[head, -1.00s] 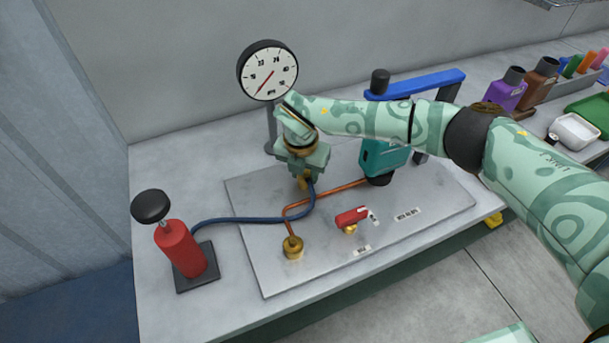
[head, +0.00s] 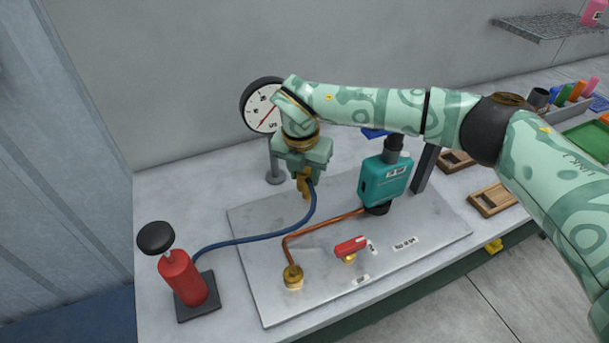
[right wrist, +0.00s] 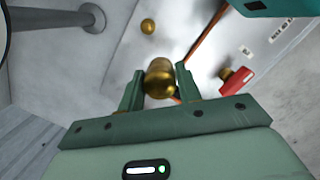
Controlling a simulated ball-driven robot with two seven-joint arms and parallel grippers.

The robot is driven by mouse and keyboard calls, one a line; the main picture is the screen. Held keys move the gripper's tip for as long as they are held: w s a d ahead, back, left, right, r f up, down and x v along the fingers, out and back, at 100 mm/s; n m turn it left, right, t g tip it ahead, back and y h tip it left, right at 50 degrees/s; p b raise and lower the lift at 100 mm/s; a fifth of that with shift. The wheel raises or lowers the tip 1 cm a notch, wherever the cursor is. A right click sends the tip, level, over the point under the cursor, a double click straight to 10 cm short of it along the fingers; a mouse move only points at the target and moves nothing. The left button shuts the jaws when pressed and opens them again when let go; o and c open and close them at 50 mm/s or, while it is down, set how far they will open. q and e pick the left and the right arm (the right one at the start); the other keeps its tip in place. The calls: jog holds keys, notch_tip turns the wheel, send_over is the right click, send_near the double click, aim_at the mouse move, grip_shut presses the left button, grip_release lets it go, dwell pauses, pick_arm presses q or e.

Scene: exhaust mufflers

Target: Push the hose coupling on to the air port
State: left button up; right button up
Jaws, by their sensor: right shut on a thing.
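My right gripper (head: 304,165) is shut on the brass hose coupling (head: 303,184) above the grey plate (head: 245,262). In the right wrist view the coupling (right wrist: 160,78) sits between the two fingers (right wrist: 159,88). The blue hose (head: 265,239) runs from the coupling to the red pump (head: 181,278). A small brass fitting (right wrist: 148,25) shows beyond the coupling in the right wrist view, apart from it in the picture. It may be the air port; the gripper and coupling hide that spot in the head view. My left gripper is not in view.
A second brass fitting (head: 293,276) joins the copper pipe (head: 325,225) on the plate. A red-handled valve (head: 350,246) and a teal device (head: 385,180) stand to the right. The gauge (head: 262,106) on its post is behind my gripper. Wooden trays (head: 492,199) lie further right.

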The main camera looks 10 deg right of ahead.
jog(key=n, duration=0.3)
jog(key=shift+s+a+f+n+y, duration=0.1)
jog(key=shift+s+a+n+y, duration=0.05)
jog(key=shift+s+n+y, duration=0.2)
jog(key=s+r+n+g+y, duration=0.1)
jog(key=s+n, duration=0.3)
jog(key=n, duration=0.8)
jog(key=s+d+r+n+g+y, duration=0.1)
jog(key=s+n, duration=0.2)
jog(key=n, duration=1)
jog(key=shift+s+r, duration=0.2)
jog(key=shift+s, duration=0.15)
jog(key=s+d+r+n, duration=0.1)
jog(key=n, duration=0.2)
jog(key=s+d+r+n+h, duration=0.1)
jog(key=s+n, duration=0.1)
jog(key=n, duration=0.2)
jog(key=s+d+r+n+g, duration=0.1)
jog(key=n, duration=0.2)
jog(key=shift+s+d, duration=0.3)
jog(key=shift+d, duration=0.05)
jog(key=shift+c, duration=0.5)
jog(key=s+d+r+n, duration=0.2)
jog(key=d+r+n, duration=0.2)
jog(key=d, duration=0.1)
jog(key=shift+s+h, duration=0.25)
jog(key=shift+h, duration=0.1)
jog(key=shift+r, duration=0.1)
